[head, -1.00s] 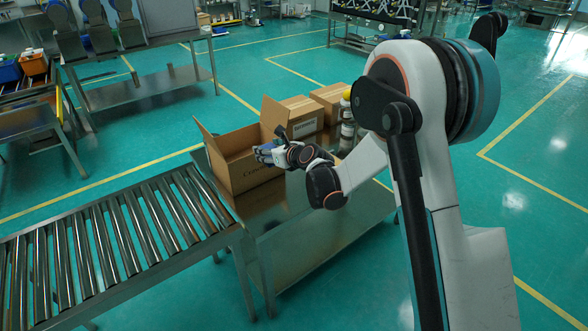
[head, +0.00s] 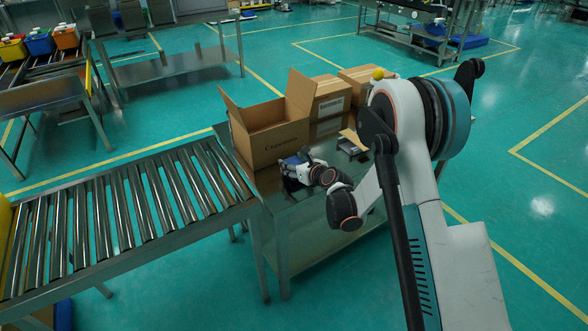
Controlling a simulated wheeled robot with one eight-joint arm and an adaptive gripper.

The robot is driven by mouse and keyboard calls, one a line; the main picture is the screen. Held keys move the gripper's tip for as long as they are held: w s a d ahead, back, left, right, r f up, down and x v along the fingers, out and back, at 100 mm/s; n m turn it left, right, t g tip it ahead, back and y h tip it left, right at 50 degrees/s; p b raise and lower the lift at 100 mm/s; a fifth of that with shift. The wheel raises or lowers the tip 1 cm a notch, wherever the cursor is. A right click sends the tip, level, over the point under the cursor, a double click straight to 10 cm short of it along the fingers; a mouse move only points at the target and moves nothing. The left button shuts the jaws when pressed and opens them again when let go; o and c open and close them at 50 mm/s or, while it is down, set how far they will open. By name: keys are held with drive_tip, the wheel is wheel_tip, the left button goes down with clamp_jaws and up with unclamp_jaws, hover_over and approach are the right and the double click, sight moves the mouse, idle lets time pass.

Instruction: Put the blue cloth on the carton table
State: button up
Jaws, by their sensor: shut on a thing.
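The carton table (head: 290,215) is a metal table in the middle of the head view, with an open cardboard carton (head: 262,150) on it. My gripper (head: 289,170) is low over the table, just in front of the carton's printed side. It is shut on the blue cloth (head: 291,161), a small blue patch at its fingers. Much of the cloth is hidden by the gripper. I cannot tell whether the cloth touches the table top.
Closed cartons (head: 328,98) stand behind the open one. A dark tray-like object (head: 350,146) lies on the table to the right of my gripper. A roller conveyor (head: 120,220) adjoins the table on the left. Green floor is clear at the front.

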drive_tip(key=shift+f, duration=0.45)
drive_tip(key=shift+f, duration=0.1)
drive_tip(key=o, duration=1)
drive_tip(key=shift+o, duration=0.2)
